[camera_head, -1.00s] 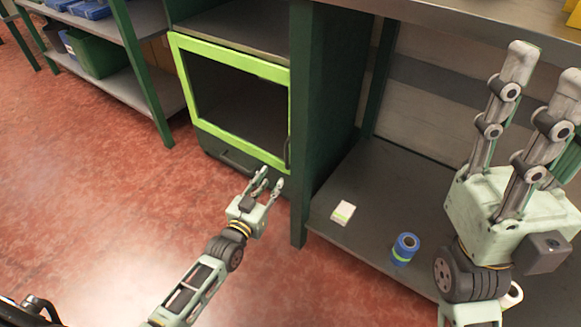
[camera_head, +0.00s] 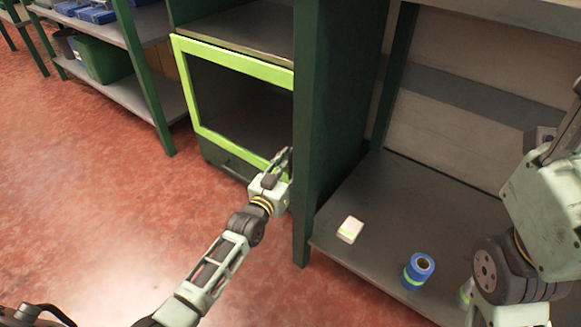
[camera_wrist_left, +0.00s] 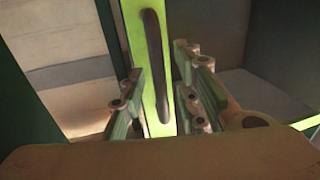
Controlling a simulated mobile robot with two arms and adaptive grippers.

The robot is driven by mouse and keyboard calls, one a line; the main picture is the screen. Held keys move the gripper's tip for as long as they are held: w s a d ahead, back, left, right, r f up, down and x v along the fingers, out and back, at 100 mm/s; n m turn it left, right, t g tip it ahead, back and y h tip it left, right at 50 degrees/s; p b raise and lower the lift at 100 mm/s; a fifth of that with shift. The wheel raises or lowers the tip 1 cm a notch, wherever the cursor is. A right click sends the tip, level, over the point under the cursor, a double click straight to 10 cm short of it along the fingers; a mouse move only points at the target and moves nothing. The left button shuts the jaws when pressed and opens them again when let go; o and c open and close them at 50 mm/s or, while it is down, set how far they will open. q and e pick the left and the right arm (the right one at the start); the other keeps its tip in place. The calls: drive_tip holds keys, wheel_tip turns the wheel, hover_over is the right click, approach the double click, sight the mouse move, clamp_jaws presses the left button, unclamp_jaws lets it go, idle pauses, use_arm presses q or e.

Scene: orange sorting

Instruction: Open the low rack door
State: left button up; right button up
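The low rack door (camera_head: 240,64) has a bright green frame around a dark pane and looks closed. In the left wrist view its green edge strip (camera_wrist_left: 134,30) carries a dark upright handle (camera_wrist_left: 154,60). My left gripper (camera_head: 281,160) is at the door's lower right corner and hides the handle in the head view. In the left wrist view its fingers (camera_wrist_left: 158,78) are apart, one on each side of the handle, with no clear contact. My right gripper (camera_head: 548,185) is at the right edge, its fingertips out of frame.
A dark green post (camera_head: 318,130) stands right of the door. A lower shelf (camera_head: 385,195) there holds a white box (camera_head: 350,229) and a blue roll (camera_head: 418,270). Another rack with a green bin (camera_head: 103,61) stands left. The red floor before the door is clear.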

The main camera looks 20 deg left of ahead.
use_arm(q)
clamp_jaws()
idle(0.4)
drive_tip(key=shift+s, duration=0.15)
